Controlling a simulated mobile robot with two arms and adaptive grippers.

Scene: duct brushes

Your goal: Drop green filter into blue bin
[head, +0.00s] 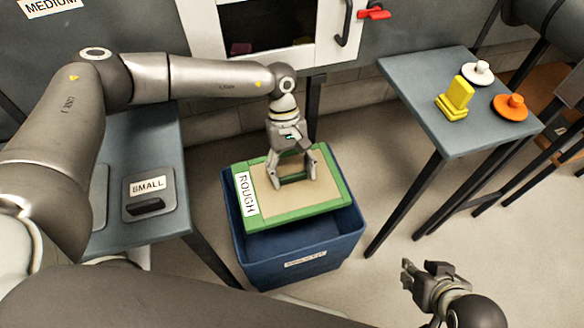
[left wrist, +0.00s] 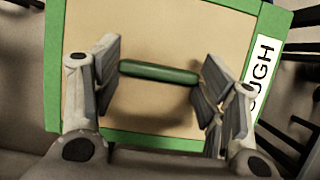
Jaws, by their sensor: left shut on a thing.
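The green filter (head: 316,206) is a flat panel with a green frame, a tan face and a white ROUGH label. My left gripper (head: 292,178) is shut on the filter's green handle, its fingers at the handle's two ends. In the left wrist view the handle (left wrist: 158,72) lies between the fingers. The filter is roughly level over the opening of the blue bin (head: 300,268) and hides much of its inside. I cannot tell its exact height against the rim. My right gripper (head: 424,266) is open and empty, right of the bin.
A grey table (head: 425,90) at the right holds a yellow brush (head: 455,98), a white one (head: 478,72) and an orange one (head: 510,107). A left table (head: 160,232) holds a SMALL-labelled tray (head: 130,208). A white cabinet (head: 208,20) stands behind the bin.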

